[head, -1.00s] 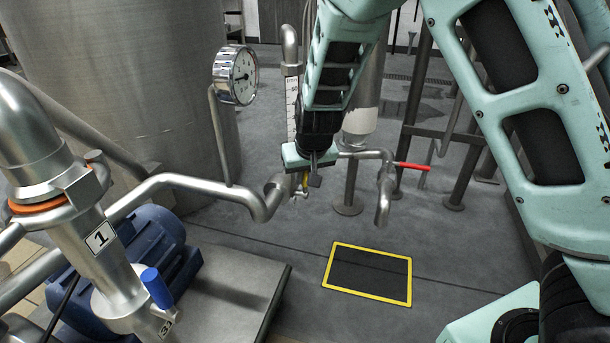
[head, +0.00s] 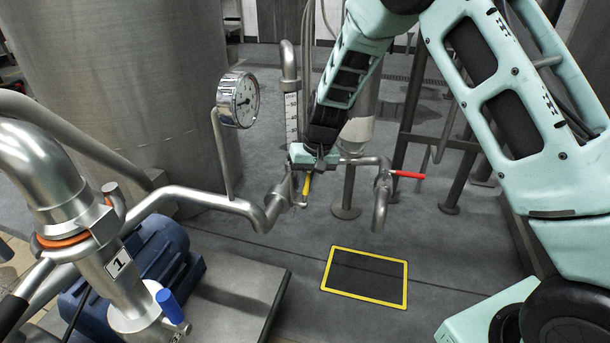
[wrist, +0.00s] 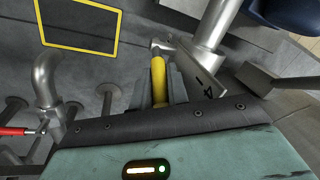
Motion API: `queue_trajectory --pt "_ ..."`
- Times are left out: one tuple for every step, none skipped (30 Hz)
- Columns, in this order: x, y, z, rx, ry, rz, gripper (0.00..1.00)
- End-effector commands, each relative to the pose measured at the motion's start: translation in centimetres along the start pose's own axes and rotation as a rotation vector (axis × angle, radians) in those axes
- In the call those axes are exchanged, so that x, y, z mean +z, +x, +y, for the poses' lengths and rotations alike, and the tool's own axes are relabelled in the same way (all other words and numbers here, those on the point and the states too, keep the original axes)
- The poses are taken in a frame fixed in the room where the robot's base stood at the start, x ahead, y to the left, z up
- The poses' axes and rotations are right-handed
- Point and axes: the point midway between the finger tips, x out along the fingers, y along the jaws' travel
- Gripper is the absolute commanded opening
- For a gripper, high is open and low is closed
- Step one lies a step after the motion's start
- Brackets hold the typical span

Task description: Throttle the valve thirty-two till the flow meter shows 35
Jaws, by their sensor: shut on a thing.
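My gripper (head: 309,168) is at the pipework in the middle of the head view. It is shut on a yellow valve handle (head: 306,187), which points down below the jaws. In the wrist view the yellow handle (wrist: 158,80) stands between my two fingers. No number thirty-two is readable on this valve. A tall, narrow scale (head: 291,117) on the vertical pipe behind looks like the flow meter; its reading is too small to tell. A round dial gauge (head: 240,100) stands to the left on a thin stem; its figures cannot be read.
A red valve handle (head: 408,175) is just right of my gripper. A blue-handled valve (head: 169,305) and a blue motor (head: 155,255) are at the lower left. A yellow-framed dark floor plate (head: 365,278) lies in front, with free floor around it.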

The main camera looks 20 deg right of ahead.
Motion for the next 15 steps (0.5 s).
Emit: queue_trajectory --pt "-0.29 -0.50 0.17 -0.017 0.011 -0.028 0.00" --pt "-0.37 -0.44 0.20 -0.026 0.015 -0.042 0.00" --pt "-0.46 -0.37 0.28 -0.038 0.019 -0.062 0.00" --pt "-0.52 -0.30 0.30 -0.047 0.022 -0.075 0.00" --pt "-0.58 -0.23 0.37 -0.054 0.026 -0.088 0.00" --pt "-0.65 -0.15 0.41 -0.063 0.029 -0.102 0.00" --pt "-0.69 -0.07 0.44 -0.070 0.031 -0.113 0.00" --pt "-0.73 -0.02 0.47 -0.076 0.034 -0.122 0.00" --pt "-0.78 0.06 0.50 -0.083 0.036 -0.133 0.00" --pt "-0.80 0.13 0.53 -0.087 0.037 -0.141 0.00" --pt "-0.83 0.18 0.56 -0.091 0.039 -0.147 0.00" --pt "-0.87 0.23 0.60 -0.095 0.041 -0.153 0.00" --pt "-0.89 0.27 0.61 -0.098 0.042 -0.157 0.00" --pt "-0.89 0.32 0.62 -0.100 0.042 -0.161 0.00" --pt "-0.90 0.38 0.61 -0.102 0.042 -0.166 0.00"
